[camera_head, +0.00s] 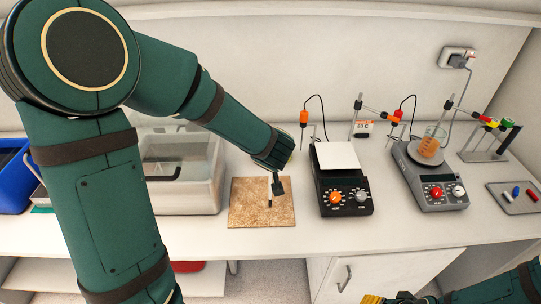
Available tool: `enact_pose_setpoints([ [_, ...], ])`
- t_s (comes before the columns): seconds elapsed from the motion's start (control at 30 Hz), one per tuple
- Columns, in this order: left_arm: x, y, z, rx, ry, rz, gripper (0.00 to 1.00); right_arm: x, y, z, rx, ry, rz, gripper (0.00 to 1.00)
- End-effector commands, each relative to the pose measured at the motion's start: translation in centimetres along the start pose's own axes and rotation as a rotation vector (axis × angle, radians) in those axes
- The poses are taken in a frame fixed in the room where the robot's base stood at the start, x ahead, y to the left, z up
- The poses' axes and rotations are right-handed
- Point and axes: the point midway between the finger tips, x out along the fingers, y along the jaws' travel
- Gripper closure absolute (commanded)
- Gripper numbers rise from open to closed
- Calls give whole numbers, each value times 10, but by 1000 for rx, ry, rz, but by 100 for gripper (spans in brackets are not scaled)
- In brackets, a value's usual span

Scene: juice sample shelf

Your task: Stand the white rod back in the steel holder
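I cannot make out the white rod for certain. A grey tray (512,207) at the right edge holds small blue and red pieces, with a pale piece among them. A metal stand (484,156) at the back right may be the steel holder; coloured pieces show at its top. My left gripper (277,187) points down over the brown mat (245,211), with a small dark thing or fingertip just beside it. Its opening is too small to judge. My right gripper (392,299) is partly in view at the bottom edge, low in front of the counter.
A black hotplate (347,199) with a white top and a grey stirrer (437,194) bearing a beaker of orange liquid (430,147) stand right of the mat. Clamp rods and cables rise behind them. A clear bin (203,190) and blue crate (14,190) stand at left.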

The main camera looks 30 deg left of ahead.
Motion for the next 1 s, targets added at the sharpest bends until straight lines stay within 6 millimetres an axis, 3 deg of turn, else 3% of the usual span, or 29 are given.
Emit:
enact_pose_setpoints([
  [0.47, 2, 0, 2, -1, 2, 0, 100, 7, 2, 1, 0, 0, 1, 53],
  [0.5, 2, 0, 2, 0, 1, 0, 56, 6, 2, 1, 0, 0, 1, 53],
  [0.53, 2, 0, 1, 0, 1, 0, 46, 5, 2, 1, 0, 0, 1, 53],
  [1.0, -3, 0, -2, 0, 1, 0, 46, -3, -1, 0, 0, 0, 0, 53],
])
